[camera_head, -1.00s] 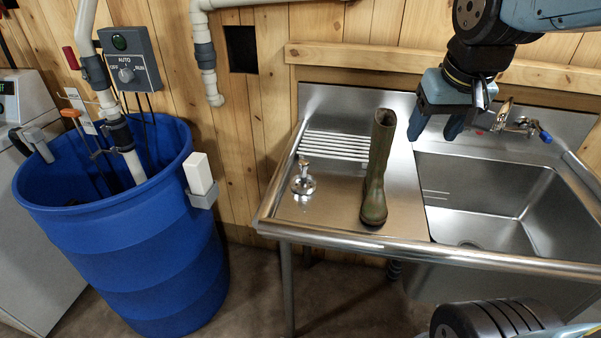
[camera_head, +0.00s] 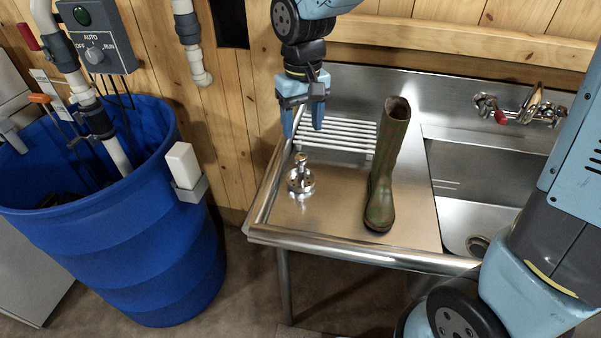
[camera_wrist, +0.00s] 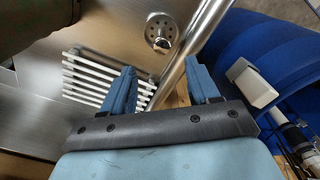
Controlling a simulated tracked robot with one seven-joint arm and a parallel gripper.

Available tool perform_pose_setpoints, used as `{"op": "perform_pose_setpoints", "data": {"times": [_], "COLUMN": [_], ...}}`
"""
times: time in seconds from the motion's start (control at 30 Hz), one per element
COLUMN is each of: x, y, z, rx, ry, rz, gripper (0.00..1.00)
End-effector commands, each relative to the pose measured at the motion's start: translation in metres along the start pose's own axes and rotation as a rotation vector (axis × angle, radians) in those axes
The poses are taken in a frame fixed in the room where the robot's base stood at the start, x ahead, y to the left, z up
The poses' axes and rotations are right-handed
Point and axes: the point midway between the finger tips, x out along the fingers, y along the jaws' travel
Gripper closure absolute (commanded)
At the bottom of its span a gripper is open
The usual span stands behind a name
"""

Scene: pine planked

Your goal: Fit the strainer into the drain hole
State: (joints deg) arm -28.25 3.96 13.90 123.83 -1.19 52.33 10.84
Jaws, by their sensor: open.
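The metal strainer (camera_head: 301,177) with its upright knob stands on the left drainboard of the steel sink, and it also shows at the top of the wrist view (camera_wrist: 162,32). The drain hole (camera_head: 478,244) is at the bottom of the sink basin on the right, partly cut off by my arm. My gripper (camera_head: 303,133) is open and empty, pointing down above the back left of the drainboard, beside the white rack and behind the strainer. In the wrist view its two blue fingers (camera_wrist: 163,95) are apart, with the strainer beyond them.
A green rubber boot (camera_head: 387,170) stands upright on the drainboard, between the strainer and the basin. A white slatted rack (camera_head: 345,136) lies at the back. The faucet (camera_head: 520,108) is on the back wall. A blue barrel (camera_head: 120,235) stands left of the sink.

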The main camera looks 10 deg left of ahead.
Motion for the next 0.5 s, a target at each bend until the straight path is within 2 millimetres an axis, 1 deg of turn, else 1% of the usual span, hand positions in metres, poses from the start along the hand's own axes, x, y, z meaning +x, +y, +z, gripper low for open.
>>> {"op": "perform_pose_setpoints", "data": {"times": [0.1,0.3,0.4,0.5], "x": [0.018,0.053,0.067,0.076], "y": [-0.005,-0.008,-0.008,-0.007], "z": [0.001,0.002,0.001,0.001], "rx": [-0.010,-0.017,-0.017,-0.016], "ry": [-0.004,-0.005,-0.004,-0.002], "rz": [0.000,0.000,0.000,0.001], "gripper": [0.40,0.40,0.40,0.40]}}
